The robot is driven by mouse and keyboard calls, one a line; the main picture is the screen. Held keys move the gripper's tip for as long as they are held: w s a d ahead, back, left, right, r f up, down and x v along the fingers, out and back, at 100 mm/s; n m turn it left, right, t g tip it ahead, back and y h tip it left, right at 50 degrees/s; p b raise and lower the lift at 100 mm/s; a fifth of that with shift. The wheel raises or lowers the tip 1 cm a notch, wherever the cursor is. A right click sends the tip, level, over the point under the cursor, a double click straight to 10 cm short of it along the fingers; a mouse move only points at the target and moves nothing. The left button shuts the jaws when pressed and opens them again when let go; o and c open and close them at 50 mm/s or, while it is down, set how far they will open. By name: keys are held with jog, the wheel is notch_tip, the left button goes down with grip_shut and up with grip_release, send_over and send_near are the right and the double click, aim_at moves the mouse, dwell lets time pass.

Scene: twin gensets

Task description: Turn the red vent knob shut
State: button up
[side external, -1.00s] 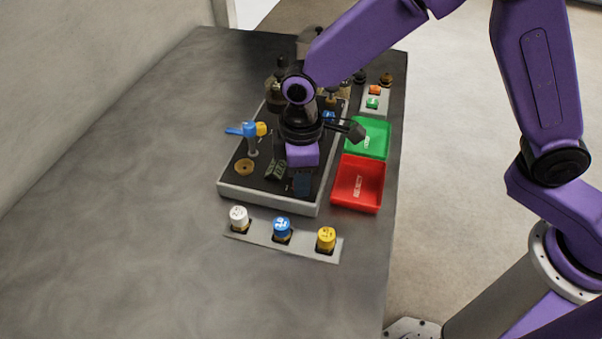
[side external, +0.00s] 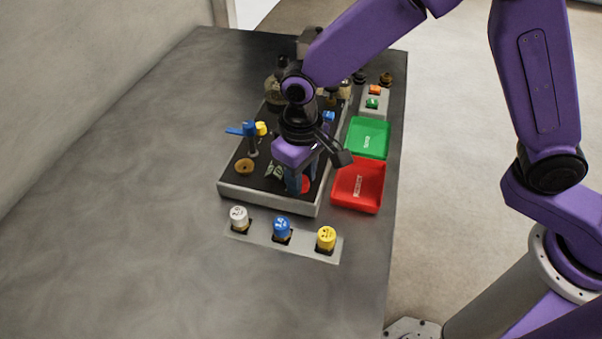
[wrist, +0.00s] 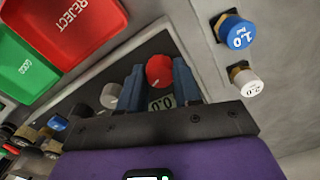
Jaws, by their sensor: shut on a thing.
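The red vent knob (wrist: 159,70) is a round red cap on the dark panel. In the wrist view it sits between the two blue fingers of my gripper (wrist: 159,66), which are shut on it. In the side view my gripper (side external: 303,184) points down at the near end of the panel, and a bit of the red knob (side external: 305,185) shows between its fingers.
A grey knob (wrist: 110,95) is close to the left finger. The red REJECT tray (side external: 358,184) and green tray (side external: 367,138) lie right of the panel. A blue-handled valve (side external: 249,130) stands at its left. White, blue and yellow caps (side external: 326,239) stand in front.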

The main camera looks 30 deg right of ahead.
dwell(0.3)
jog(key=o, duration=1)
jog(key=shift+o, duration=0.2)
jog(key=shift+r, duration=0.15)
notch_tip(320, 180, up, 17)
jog(key=shift+d, duration=0.1)
jog(key=s+d+f+n, duration=0.4)
jog(key=s+d, duration=0.6)
jog(key=d, duration=0.3)
jog(key=s+d+f+n, duration=0.4)
jog(key=s+d, duration=0.7)
jog(key=d, duration=0.2)
jog(key=shift+s, duration=0.25)
